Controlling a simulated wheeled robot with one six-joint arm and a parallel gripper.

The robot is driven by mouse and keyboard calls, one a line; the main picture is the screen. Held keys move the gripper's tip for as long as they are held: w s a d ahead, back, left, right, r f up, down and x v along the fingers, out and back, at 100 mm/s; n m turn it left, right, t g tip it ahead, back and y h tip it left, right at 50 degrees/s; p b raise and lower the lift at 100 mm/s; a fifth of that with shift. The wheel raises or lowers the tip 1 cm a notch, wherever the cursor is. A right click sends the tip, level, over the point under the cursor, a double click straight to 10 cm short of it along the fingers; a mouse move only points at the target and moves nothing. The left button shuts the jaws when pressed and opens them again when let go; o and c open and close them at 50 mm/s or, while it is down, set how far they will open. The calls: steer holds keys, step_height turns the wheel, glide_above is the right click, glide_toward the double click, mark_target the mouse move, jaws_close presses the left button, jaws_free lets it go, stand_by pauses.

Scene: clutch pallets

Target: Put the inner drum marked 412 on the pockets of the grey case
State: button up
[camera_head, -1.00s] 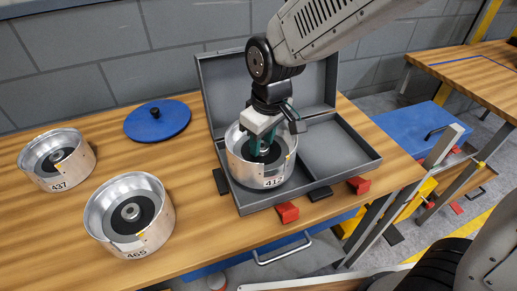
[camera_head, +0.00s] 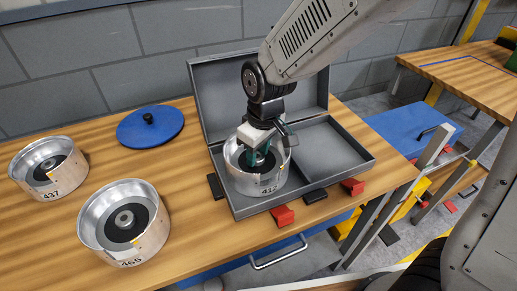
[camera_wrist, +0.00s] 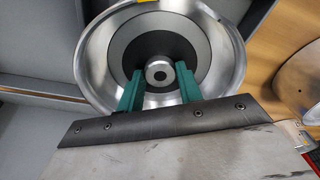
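The silver inner drum marked 412 (camera_head: 240,176) is inside the left part of the open grey case (camera_head: 357,170), upright as far as I can see. Its underside and the pockets below it are hidden, so I cannot tell whether it rests fully on them. My gripper (camera_head: 262,158) reaches down into the drum from above.
Drums marked 437 (camera_head: 68,184) and 465 (camera_head: 150,243) stand on the wooden bench to the left. A blue round lid (camera_head: 150,132) lies behind them. Red blocks (camera_head: 282,216) and dark blocks (camera_head: 315,196) sit along the case's front. The case's right part is empty.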

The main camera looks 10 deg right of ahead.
mark_target(263, 159)
steer(key=o, duration=0.4)
steer(key=r, duration=0.8)
steer(key=s+d+r, duration=0.1)
steer(key=r, duration=0.3)
steer(key=shift+r, duration=0.1)
steer(key=s+d+r+m, duration=0.1)
steer(key=s+d+m, duration=0.2)
steer(key=s+d, duration=0.3)
steer(key=s+d+r+m, duration=0.1)
steer(key=s+d+m, duration=0.2)
steer(key=s+d, duration=0.3)
steer(key=s+d+r+m+h, duration=0.1)
steer(key=s+d+m, duration=0.1)
steer(key=s+d, duration=0.4)
steer(key=shift+s+d+m, duration=0.2)
steer(key=shift+d+m, duration=0.2)
steer(key=shift+d, duration=0.5)
